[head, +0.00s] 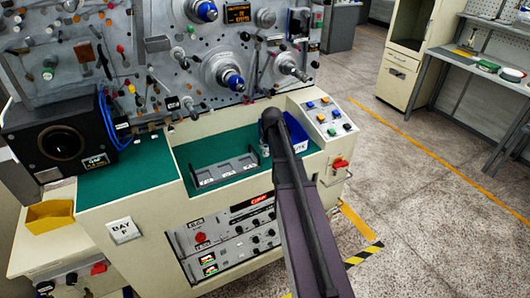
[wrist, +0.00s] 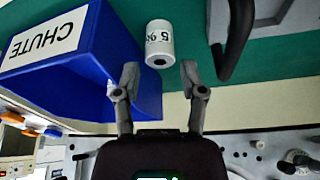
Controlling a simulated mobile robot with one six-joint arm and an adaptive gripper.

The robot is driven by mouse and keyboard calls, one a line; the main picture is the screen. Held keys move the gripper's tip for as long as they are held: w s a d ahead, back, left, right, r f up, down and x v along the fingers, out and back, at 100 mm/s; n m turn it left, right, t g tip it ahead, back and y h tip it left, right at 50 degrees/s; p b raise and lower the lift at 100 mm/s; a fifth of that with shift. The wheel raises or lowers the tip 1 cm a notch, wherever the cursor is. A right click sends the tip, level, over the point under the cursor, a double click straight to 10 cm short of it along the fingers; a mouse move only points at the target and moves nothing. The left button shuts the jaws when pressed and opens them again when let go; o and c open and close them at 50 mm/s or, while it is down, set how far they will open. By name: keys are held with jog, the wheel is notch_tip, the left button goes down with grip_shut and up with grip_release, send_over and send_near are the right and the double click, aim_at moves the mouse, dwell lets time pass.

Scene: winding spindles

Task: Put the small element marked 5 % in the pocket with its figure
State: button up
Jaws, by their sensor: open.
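The small element marked 5 % (wrist: 160,43) is a short white cylinder with a dark hole in its end. It is on the green surface between the blue chute and the grey tray. My gripper (wrist: 160,74) is open and empty, with its two fingertips just short of the element, one towards each side. In the head view my arm hides the gripper. The grey pocket tray (head: 223,169) lies on the green bench; its pockets look empty and the figures on its front labels are too small to read. The tray's end shows in the wrist view (wrist: 236,40).
The blue chute (wrist: 125,60) with a CHUTE label stands close beside the element and my left finger. A machine panel with spindles (head: 235,83) rises behind the bench. A sloped button box (head: 328,118) is at right. Green surface left of the tray is clear.

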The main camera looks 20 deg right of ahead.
aim_at(266, 147)
jog(key=shift+w+f, duration=0.1)
jog(key=shift+f, duration=0.05)
jog(key=shift+b+x, duration=2.3)
jog(key=shift+x, duration=0.15)
jog(key=shift+w, duration=0.1)
grip_shut()
